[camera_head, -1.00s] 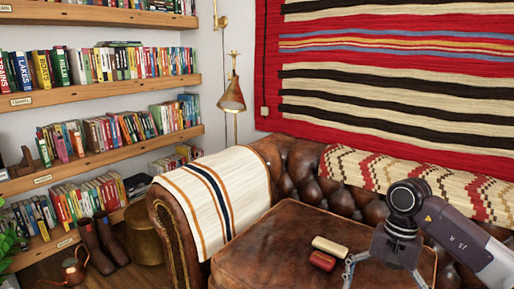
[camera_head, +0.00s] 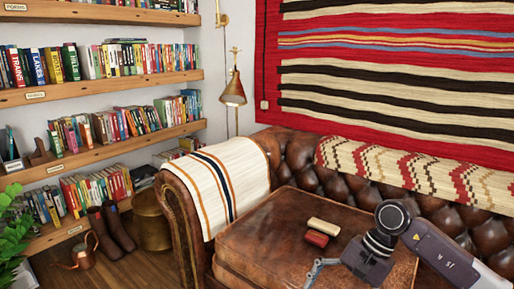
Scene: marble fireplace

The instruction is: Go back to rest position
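My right gripper (camera_head: 338,276) comes in from the right, over the front part of the brown leather seat (camera_head: 262,232). One finger is spread out to the left. The other finger is hidden or cut off by the bottom edge. I see nothing held in it, and it looks open. A small cream block (camera_head: 323,225) and a small red block (camera_head: 316,239) lie side by side on the seat, a little behind the gripper and apart from it. My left gripper is not in view.
The sofa's arm, draped with a striped cloth (camera_head: 218,185), stands to the left. Bookshelves (camera_head: 100,80) line the wall. Boots (camera_head: 110,230), a copper watering can (camera_head: 82,252) and a plant (camera_head: 12,235) stand at lower left. Bare floor (camera_head: 145,268) shows between them and the sofa.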

